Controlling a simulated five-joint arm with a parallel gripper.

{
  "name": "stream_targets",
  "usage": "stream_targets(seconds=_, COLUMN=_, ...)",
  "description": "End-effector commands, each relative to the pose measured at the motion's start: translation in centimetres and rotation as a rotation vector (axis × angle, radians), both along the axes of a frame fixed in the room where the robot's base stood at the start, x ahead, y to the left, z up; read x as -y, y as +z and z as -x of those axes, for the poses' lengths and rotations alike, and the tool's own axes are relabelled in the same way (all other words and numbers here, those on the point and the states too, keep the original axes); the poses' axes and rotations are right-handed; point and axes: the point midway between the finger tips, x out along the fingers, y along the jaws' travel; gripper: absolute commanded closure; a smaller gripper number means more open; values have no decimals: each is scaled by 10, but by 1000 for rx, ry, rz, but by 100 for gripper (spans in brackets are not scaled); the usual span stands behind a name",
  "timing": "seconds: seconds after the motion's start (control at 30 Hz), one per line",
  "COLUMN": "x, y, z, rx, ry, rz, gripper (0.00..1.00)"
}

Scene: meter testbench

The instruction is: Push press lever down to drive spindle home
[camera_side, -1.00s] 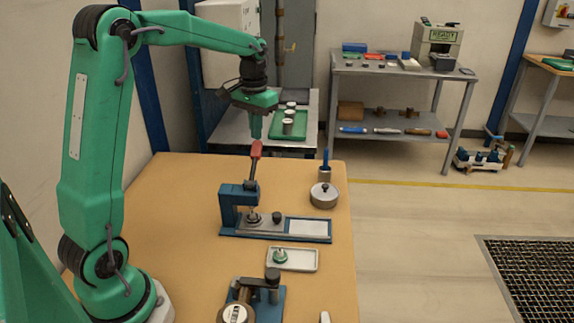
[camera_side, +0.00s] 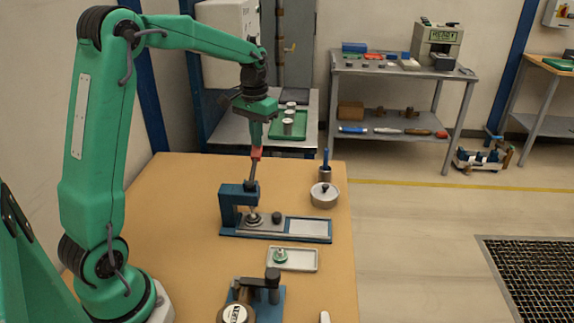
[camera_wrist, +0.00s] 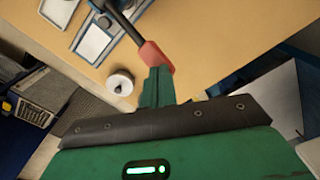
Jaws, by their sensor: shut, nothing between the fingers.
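The blue press (camera_side: 240,199) stands on the bench, and its lever (camera_side: 254,170) rises from it, nearly upright, to a red handle (camera_side: 256,153). My gripper (camera_side: 256,146) is shut and empty, its tip at the top of the red handle and apparently touching it. In the wrist view, my gripper (camera_wrist: 158,85) meets the end of the red handle (camera_wrist: 155,58). A small metal part (camera_side: 254,217) sits under the press head. I cannot tell how deep the spindle is, as the press frame and the small scale hide it.
A lidded round pot (camera_side: 324,195) and a cup with a blue tool (camera_side: 325,172) stand right of the press. A tray (camera_side: 303,260) holding a green-and-white part and a dial fixture (camera_side: 240,313) are nearer. The bench is clear left of the press.

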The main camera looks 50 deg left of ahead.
Motion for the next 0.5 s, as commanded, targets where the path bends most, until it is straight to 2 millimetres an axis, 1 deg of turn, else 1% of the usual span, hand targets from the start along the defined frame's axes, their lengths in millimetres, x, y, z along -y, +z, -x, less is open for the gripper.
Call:
stream_targets(seconds=0.2, x=0, y=-5, z=0, rx=-2, ry=0, rz=1, gripper=100)
stream_targets(seconds=0.5, x=0, y=-6, z=0, rx=-2, ry=0, rz=1, gripper=100)
